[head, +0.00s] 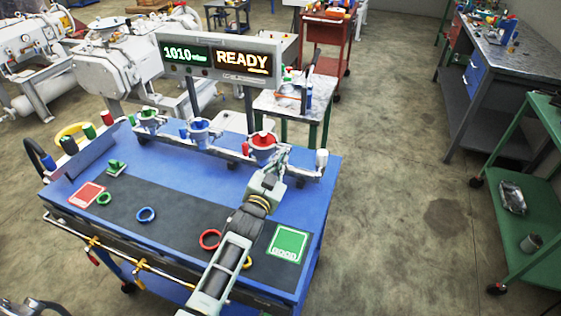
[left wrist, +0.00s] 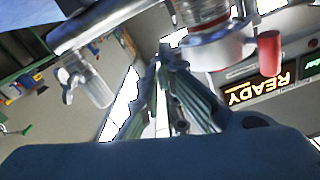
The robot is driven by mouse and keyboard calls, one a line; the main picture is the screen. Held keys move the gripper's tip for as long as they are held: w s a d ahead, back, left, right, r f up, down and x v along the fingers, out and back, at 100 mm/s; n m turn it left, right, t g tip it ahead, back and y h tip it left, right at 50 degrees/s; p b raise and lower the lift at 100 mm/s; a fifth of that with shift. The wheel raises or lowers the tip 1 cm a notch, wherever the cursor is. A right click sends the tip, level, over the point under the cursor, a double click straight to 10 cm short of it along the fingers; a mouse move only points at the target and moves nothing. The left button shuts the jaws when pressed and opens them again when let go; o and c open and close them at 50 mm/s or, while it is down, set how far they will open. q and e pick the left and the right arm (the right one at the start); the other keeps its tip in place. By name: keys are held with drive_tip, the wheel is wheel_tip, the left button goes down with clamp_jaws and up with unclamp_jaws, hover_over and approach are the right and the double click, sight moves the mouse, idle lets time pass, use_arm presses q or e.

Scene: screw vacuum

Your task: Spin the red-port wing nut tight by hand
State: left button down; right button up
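The red port (head: 263,141) is a white flanged fitting with a red top near the right end of the white pipe on the blue cart. It also shows at the top of the left wrist view (left wrist: 208,18). My left gripper (head: 283,154) reaches up to the right side of this port. In the left wrist view, its two fingers (left wrist: 165,66) run close together at the tips, just beside and below the port's clamp. A narrow gap shows between them. The wing nut is not clearly visible at the tips, so I cannot tell whether they hold it. My right gripper is out of view.
Blue (head: 199,127) and green (head: 149,114) ports stand to the left on the pipe. A pale end piece (head: 321,158) is close on the right. The READY display (head: 238,58) stands behind. Coloured rings (head: 146,214) and a green GOOD card (head: 287,243) lie on the dark mat.

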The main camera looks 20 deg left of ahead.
use_arm(q)
drive_tip(key=shift+f+m, duration=0.15)
drive_tip(key=shift+m, duration=0.95)
drive_tip(key=c, duration=2)
unclamp_jaws()
drive_tip(key=s, duration=1.2)
drive_tip(key=shift+a, duration=0.2)
